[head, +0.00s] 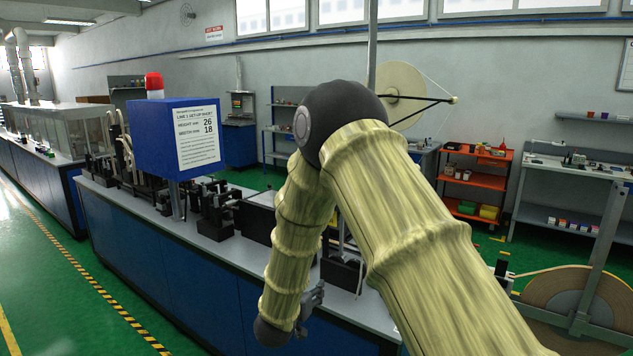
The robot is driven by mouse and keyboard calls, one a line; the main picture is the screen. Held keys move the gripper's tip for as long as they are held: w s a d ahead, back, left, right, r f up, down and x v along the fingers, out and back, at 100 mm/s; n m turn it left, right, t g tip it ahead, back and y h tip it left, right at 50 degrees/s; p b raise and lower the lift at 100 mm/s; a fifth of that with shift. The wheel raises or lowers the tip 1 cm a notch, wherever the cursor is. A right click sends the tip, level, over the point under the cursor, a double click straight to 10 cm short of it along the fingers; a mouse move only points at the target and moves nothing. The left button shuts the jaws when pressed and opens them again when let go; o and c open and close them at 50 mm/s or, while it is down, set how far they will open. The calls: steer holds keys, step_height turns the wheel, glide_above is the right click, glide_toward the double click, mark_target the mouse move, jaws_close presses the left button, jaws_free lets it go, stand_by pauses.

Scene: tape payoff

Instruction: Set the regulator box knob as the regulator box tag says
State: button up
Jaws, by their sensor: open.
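A blue box (150,140) with a red beacon (154,84) on top stands on a post above the long bench. A white sheet (198,137) on its face seems to read "Line 2 set-up sheet", with a weight of 26 and a width of 18. I cannot tell whether this is the regulator box, and I make out no knob or separate regulator tag. My gripper (314,298) is low in the middle, at the bench's front side, open with nothing seen in it. My arm hides part of the bench behind it.
The long bench (175,237) carries several black fixtures (216,212). A large tape reel (570,297) stands at the lower right, and a pale reel (400,90) is behind my arm. An orange shelf cart (478,175) stands farther back. The green aisle (50,270) at left is clear.

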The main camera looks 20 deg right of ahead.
steer(key=w+a+r+m+g+h+p, duration=0.1)
steer(key=w+a+r+m+h+p, duration=0.15)
steer(key=r, duration=1.45)
steer(key=w+a+r+m+g+h+p, duration=0.1)
steer(key=r+m+h+p, duration=0.25)
steer(key=r, duration=1.35)
steer(key=p+x, duration=0.5)
steer(key=x, duration=0.6)
steer(key=shift+w+f+m, duration=0.2)
steer(key=shift+m, duration=0.2)
steer(key=c, duration=1.1)
